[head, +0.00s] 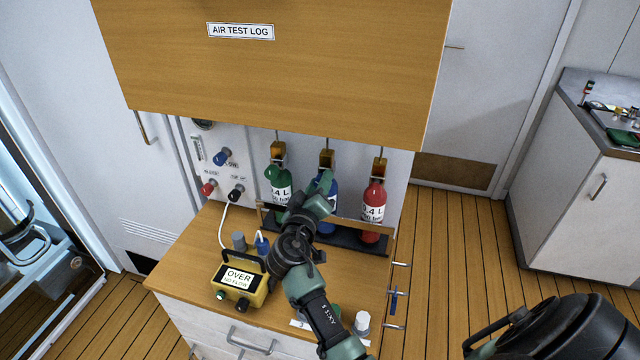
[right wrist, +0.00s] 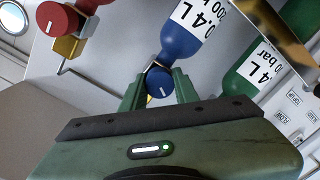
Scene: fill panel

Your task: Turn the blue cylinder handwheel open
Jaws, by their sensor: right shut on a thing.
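The blue cylinder (head: 331,216) stands upright between a green and a red one in the head view. It also shows in the right wrist view (right wrist: 184,38). Its round blue handwheel (right wrist: 160,82), with a white mark, sits between the fingertips of my right gripper (head: 324,184) in the right wrist view. The fingers are shut on the handwheel from both sides. In the head view my gripper and wrist hide the handwheel and part of the cylinder. My left gripper is not in view.
The green cylinder (head: 278,184) and red cylinder (head: 373,208) stand close on either side. A wooden cabinet (head: 270,60) overhangs them. A yellow meter reading OVER (head: 242,284) lies on the wooden counter (head: 205,245). A panel with several knobs (head: 215,165) is at left.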

